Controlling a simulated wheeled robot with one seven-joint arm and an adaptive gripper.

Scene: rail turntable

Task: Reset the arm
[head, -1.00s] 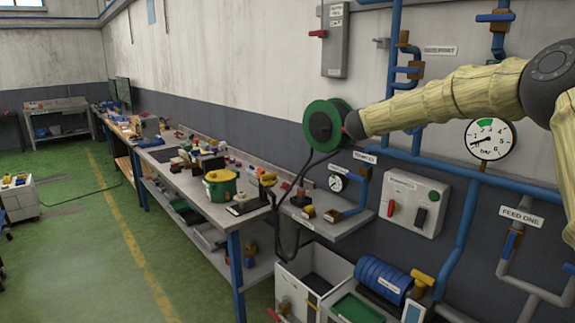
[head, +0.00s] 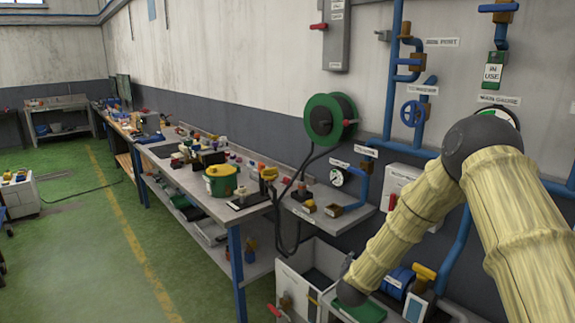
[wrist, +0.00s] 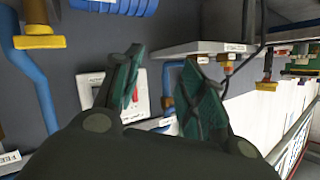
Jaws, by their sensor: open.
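My arm, in a pale yellow ribbed sleeve with dark joints, bends at a raised elbow at the right of the head view. Its forearm slopes down and left to above the bins under the wall. My gripper itself cannot be made out in the head view. In the wrist view my gripper (wrist: 160,66) shows two green fingers spread apart with nothing held between them. Behind the fingers is a pale panel with a red part (wrist: 138,101), apart from them as far as I can tell.
A green hose reel (head: 325,120) hangs on the wall. Blue pipes (head: 389,80) and a grey wall box (head: 336,35) are nearby. A long workbench (head: 187,183) with many items runs along the wall. A blue ribbed coil (wrist: 115,6) shows in the wrist view. The green floor at left is mostly clear.

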